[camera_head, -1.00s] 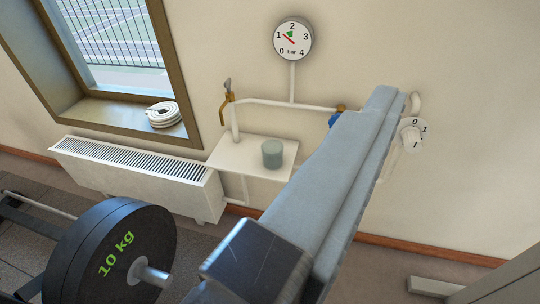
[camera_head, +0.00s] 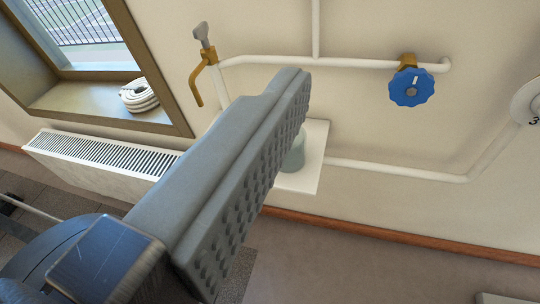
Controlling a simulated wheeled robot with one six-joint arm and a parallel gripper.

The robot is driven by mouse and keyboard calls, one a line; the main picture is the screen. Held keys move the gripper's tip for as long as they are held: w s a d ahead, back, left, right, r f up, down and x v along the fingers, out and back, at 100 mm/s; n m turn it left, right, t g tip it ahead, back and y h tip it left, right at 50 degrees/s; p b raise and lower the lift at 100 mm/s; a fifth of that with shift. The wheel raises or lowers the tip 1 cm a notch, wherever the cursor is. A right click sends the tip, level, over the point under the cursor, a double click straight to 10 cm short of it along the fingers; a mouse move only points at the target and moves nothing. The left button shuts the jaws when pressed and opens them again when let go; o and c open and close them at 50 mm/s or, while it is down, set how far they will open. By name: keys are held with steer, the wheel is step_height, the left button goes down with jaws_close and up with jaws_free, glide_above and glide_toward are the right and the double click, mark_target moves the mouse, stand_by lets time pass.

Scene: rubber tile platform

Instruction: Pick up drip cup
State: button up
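The drip cup (camera_head: 294,157) is a small grey-green cylinder standing on a white shelf (camera_head: 313,170) below the wall pipes. The left part of the cup is hidden behind one large grey finger of my gripper (camera_head: 287,100). The finger reaches up across the middle of the picture, and its studded inner face is bare and faces right. The other finger is out of view. My gripper looks open and empty. I cannot tell whether the finger touches the cup.
A brass tap (camera_head: 203,80) on a white pipe (camera_head: 350,62) stands above and left of the shelf. A blue valve wheel (camera_head: 411,87) is at the right. A radiator (camera_head: 95,160) and a coiled white hose (camera_head: 138,97) on the sill are at the left.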

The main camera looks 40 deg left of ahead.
steer(key=w+a+f+n+g, duration=0.1)
steer(key=w+a+f, duration=0.1)
steer(key=a+f, duration=0.7)
steer(key=w+a+f+n+g, duration=0.1)
steer(key=a+f, duration=0.5)
steer(key=f, duration=0.8)
steer(key=shift+y, duration=0.4)
steer(key=x, duration=1.7)
steer(key=shift+w+d+r, duration=0.2)
steer(key=shift+d+r, duration=0.05)
steer(key=shift+d, duration=0.15)
steer(key=c, duration=1.1)
